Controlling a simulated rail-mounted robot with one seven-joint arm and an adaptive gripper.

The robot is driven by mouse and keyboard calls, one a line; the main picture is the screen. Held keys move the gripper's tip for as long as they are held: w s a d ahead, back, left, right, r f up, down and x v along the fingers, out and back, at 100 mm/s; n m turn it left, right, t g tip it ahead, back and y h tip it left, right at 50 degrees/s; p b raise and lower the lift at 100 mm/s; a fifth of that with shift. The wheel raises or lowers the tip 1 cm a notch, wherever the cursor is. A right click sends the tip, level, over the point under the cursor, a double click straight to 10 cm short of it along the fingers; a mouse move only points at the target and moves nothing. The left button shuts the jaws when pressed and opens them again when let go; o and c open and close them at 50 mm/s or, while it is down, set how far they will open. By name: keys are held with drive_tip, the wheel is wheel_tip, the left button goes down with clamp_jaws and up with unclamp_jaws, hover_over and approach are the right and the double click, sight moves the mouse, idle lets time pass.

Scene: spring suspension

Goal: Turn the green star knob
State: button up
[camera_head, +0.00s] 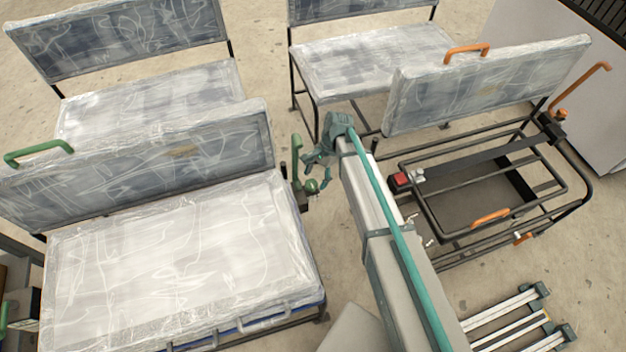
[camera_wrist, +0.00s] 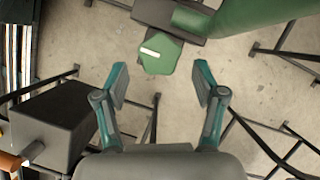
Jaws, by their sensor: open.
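The green star knob (camera_wrist: 160,55) shows in the wrist view as a rounded, several-sided green cap with a white bar on its face. It lies just beyond my gripper (camera_wrist: 161,82), between the lines of its two fingers. The fingers are apart with nothing between them. In the head view the knob (camera_head: 312,186) is a small green piece on the seat's side by a green lever (camera_head: 296,160). My gripper (camera_head: 316,170) is close to it there.
A plastic-wrapped seat (camera_head: 180,265) stands left of my gripper. A dark box (camera_wrist: 50,125) is at the wrist view's left. Bare floor (camera_head: 300,100) shows between the seats.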

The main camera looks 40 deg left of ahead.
drive_tip(key=shift+s+a, duration=0.1)
drive_tip(key=shift+s, duration=0.55)
drive_tip(key=shift+s+a+f, duration=0.1)
drive_tip(key=shift+f, duration=0.5)
drive_tip(key=c, duration=1.1)
